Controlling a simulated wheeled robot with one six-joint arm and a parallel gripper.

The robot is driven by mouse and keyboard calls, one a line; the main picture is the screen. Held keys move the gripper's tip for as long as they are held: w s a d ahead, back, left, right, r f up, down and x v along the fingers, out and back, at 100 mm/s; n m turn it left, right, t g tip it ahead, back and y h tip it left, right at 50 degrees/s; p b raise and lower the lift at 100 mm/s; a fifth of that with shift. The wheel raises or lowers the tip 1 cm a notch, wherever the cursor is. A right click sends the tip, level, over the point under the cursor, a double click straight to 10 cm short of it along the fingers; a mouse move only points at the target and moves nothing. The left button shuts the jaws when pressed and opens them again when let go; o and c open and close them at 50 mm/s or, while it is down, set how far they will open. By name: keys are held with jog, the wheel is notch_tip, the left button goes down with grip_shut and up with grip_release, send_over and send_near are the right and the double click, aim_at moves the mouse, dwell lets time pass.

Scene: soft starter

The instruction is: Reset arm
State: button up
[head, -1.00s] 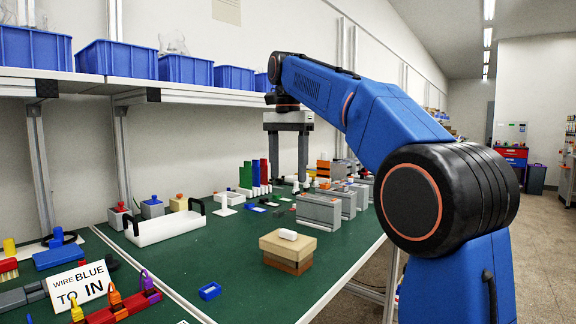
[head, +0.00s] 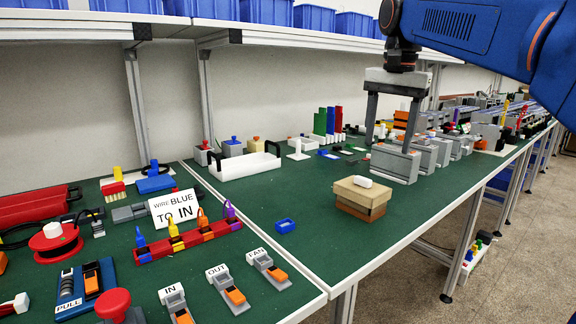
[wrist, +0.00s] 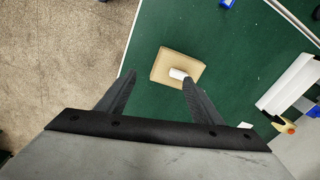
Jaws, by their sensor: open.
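My gripper (head: 391,143) hangs from my blue arm over the green bench (head: 270,190), with its two grey fingers pointing down. In the wrist view my gripper (wrist: 158,84) has its fingers wide apart and nothing between them. A tan box (head: 356,190) on a brown block (head: 361,208) stands on the bench, with a small white piece (head: 364,182) on top. In the wrist view the tan box (wrist: 165,66) and the white piece (wrist: 178,74) lie beyond the fingertips.
Grey units (head: 395,164) stand in a row at the right of the bench. A white tray (head: 245,166) with black handles is at the back. A sign (head: 175,208) and labelled clamps (head: 228,289) are at front left. A shelf (head: 270,33) with blue bins runs above.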

jog(key=s+d+f+n+t, duration=0.1)
jog(key=s+f+n, duration=0.3)
jog(key=s+f, duration=0.9)
jog(key=s+d+f+n+t, duration=0.2)
jog(key=s+d+f+n, duration=0.1)
jog(key=s+f, duration=1)
notch_tip(320, 180, down, 6)
jog(key=shift+d+f+n+t, duration=0.25)
jog(key=shift+d+n+t, duration=0.05)
jog(key=shift+n, duration=0.1)
